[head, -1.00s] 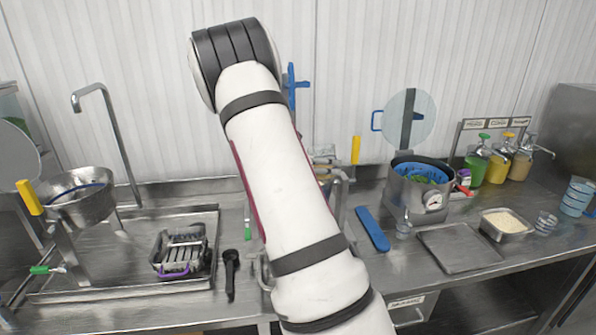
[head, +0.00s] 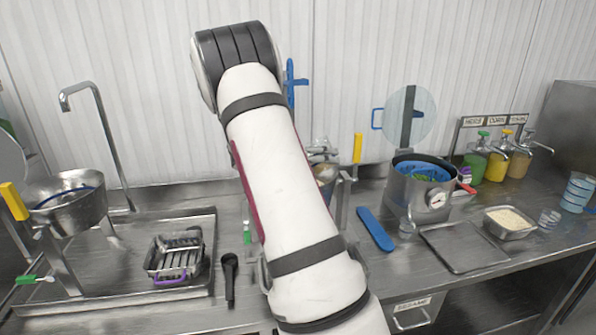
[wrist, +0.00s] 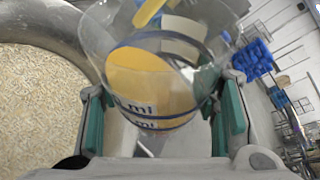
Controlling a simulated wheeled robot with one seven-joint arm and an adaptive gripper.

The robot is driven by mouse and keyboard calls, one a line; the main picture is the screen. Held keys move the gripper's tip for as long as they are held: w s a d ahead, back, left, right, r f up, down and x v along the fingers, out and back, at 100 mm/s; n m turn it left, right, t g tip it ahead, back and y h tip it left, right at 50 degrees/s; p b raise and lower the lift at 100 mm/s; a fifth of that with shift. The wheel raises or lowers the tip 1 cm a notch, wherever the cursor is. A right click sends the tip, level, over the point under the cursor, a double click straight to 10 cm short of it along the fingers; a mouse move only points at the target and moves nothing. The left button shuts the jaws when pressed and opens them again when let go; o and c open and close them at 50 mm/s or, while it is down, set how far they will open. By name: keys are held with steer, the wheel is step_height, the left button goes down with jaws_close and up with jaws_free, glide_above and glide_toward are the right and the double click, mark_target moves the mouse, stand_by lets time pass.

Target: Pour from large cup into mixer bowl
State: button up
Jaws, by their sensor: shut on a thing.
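In the wrist view, my gripper (wrist: 160,105) is shut on a large clear cup (wrist: 95,40) with blue bands and "ml" markings, its green pads on either side. An orange-yellow patch shows through the cup; I cannot tell whether it is contents or something behind. Left of the cup is a round metal bowl (wrist: 72,32) of pale rice-like grains. In the head view, my arm hides the gripper and cup. A steel bowl (head: 322,172) beside a yellow lever shows partly behind my arm; I cannot tell for sure that it is the grain-filled bowl.
At left, another steel bowl (head: 65,210) has a yellow lever, near a tall faucet (head: 105,140). A steel pot (head: 412,196) stands right of centre. A blue bar (head: 374,229), flat tray (head: 462,250) and rice pan (head: 490,232) lie on the counter.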

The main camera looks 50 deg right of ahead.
steer(key=shift+w+a+f, duration=0.1)
steer(key=shift+w+f, duration=0.15)
steer(key=shift+w, duration=0.2)
steer(key=shift+s+r, duration=0.1)
steer(key=shift+s, duration=0.3)
steer(key=shift+w+n, duration=0.3)
steer(key=shift+w, duration=0.15)
steer(key=shift+s, duration=0.3)
steer(key=shift+b, duration=0.3)
steer(key=shift+w+f+g, duration=0.2)
steer(key=shift+w+g, duration=0.05)
steer(key=shift+g, duration=0.05)
steer(key=shift+s, duration=0.25)
steer(key=shift+w+n, duration=0.25)
steer(key=shift+n, duration=0.05)
steer(key=shift+s+r, duration=0.25)
steer(key=shift+w+b, duration=0.2)
steer(key=shift+b, duration=0.1)
steer(key=shift+s+r+n, duration=0.15)
steer(key=shift+s+n, duration=0.05)
steer(key=shift+n, duration=0.1)
steer(key=shift+w, duration=0.2)
steer(key=shift+s+r, duration=0.1)
steer(key=shift+s, duration=0.1)
steer(key=shift+w+n+g, duration=0.15)
steer(key=shift+n+g, duration=0.15)
steer(key=shift+g, duration=0.1)
